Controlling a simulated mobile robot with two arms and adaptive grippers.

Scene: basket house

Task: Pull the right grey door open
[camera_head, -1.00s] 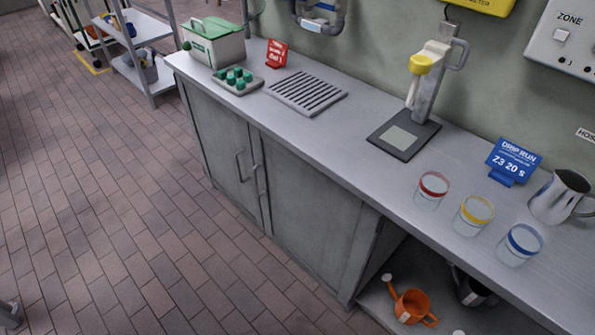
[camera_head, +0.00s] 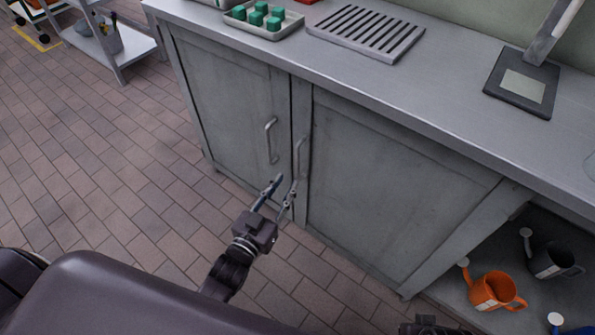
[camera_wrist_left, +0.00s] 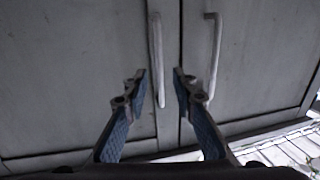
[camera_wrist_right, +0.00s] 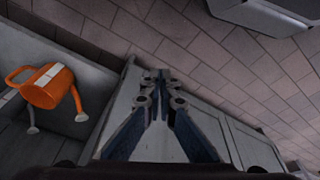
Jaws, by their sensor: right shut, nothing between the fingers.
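The right grey door (camera_head: 395,190) is closed, with a vertical bar handle (camera_head: 301,150) near its left edge. My left gripper (camera_head: 282,188) is open, its two fingers pointing at this handle near its lower end. In the left wrist view, which looks turned over, a bar handle (camera_wrist_left: 156,60) shows in the gap between the open fingers (camera_wrist_left: 160,82). I cannot tell whether they touch it. The other handle (camera_wrist_left: 213,55) lies outside the fingers. My right gripper (camera_wrist_right: 161,80) is shut and empty; only a bit of that arm shows at the head view's bottom edge.
The left grey door (camera_head: 225,105) is closed beside it, with its own handle (camera_head: 270,140). The worktop (camera_head: 450,90) overhangs both doors. An orange watering can (camera_head: 492,291) and a dark one (camera_head: 553,261) stand on the open shelf at right. The floor before the doors is clear.

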